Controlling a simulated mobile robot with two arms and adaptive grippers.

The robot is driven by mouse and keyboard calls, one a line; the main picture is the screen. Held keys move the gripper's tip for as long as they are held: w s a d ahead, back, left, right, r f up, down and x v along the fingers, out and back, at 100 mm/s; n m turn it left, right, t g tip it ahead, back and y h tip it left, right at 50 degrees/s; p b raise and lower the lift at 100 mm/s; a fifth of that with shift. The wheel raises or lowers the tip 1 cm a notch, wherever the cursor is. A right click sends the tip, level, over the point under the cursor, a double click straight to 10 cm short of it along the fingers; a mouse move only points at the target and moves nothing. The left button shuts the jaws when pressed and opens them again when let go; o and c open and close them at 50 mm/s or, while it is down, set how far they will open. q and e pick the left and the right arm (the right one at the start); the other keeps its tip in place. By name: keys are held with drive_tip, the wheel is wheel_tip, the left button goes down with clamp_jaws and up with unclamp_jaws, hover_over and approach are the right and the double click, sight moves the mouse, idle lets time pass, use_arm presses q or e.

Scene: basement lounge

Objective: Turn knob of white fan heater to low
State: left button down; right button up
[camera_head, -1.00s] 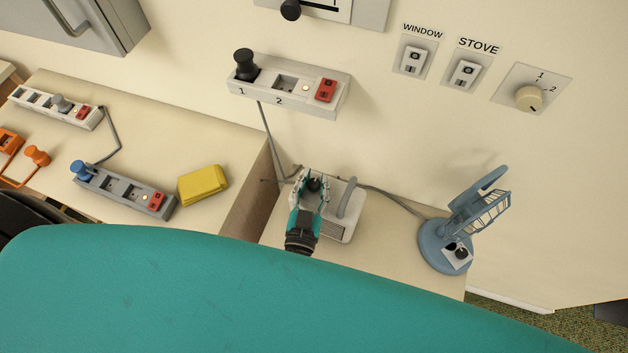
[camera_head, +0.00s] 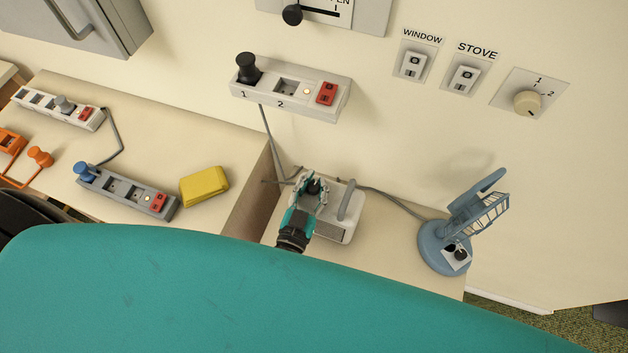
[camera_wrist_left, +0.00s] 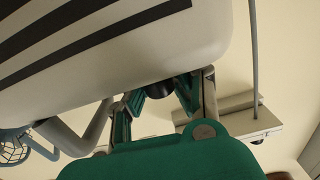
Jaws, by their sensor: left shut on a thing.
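The white fan heater (camera_head: 336,228) stands on the low cabinet against the wall, with a grey handle on its right. Its black knob (camera_head: 313,187) is on the top, at the left. My left gripper (camera_head: 312,190) is over the heater's left part, its fingers on both sides of the knob and shut on it. In the left wrist view the dark knob (camera_wrist_left: 160,90) shows between the teal fingers, below the heater's white body (camera_wrist_left: 130,45) with dark slots. The knob's setting marks cannot be read. My right gripper is not in view.
A blue fan (camera_head: 445,247) stands to the right on the same cabinet. A wall power strip (camera_head: 290,100) is above, its cord running down behind. A yellow box (camera_head: 203,186) and a grey power strip (camera_head: 126,189) lie on the left surface. My teal body fills the foreground.

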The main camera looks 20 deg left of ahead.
use_arm(q)
drive_tip(key=m+h, duration=0.1)
drive_tip(key=h, duration=0.1)
drive_tip(key=shift+s+m+h, duration=0.1)
drive_tip(key=shift+m+h, duration=0.2)
drive_tip(key=shift+m, duration=0.1)
drive_tip(key=shift+f+m+g+h, duration=0.1)
drive_tip(key=shift+m+g+h, duration=0.2)
drive_tip(key=shift+m+h, duration=0.3)
drive_tip(key=m+g+h+b, duration=0.1)
drive_tip(key=h, duration=0.2)
drive_tip(key=shift+f+m, duration=0.15)
drive_tip(key=shift+m, duration=0.15)
drive_tip(key=m+g+h+b, duration=0.3)
drive_tip(key=m+h+b, duration=0.1)
drive_tip(key=h+b, duration=0.1)
drive_tip(key=shift+m+g+h+b, duration=0.3)
drive_tip(key=shift+g+b, duration=0.1)
drive_tip(key=shift+b, duration=0.4)
drive_tip(key=shift+g+h, duration=0.3)
drive_tip(key=shift+g, duration=0.1)
drive_tip(key=shift+r, duration=0.2)
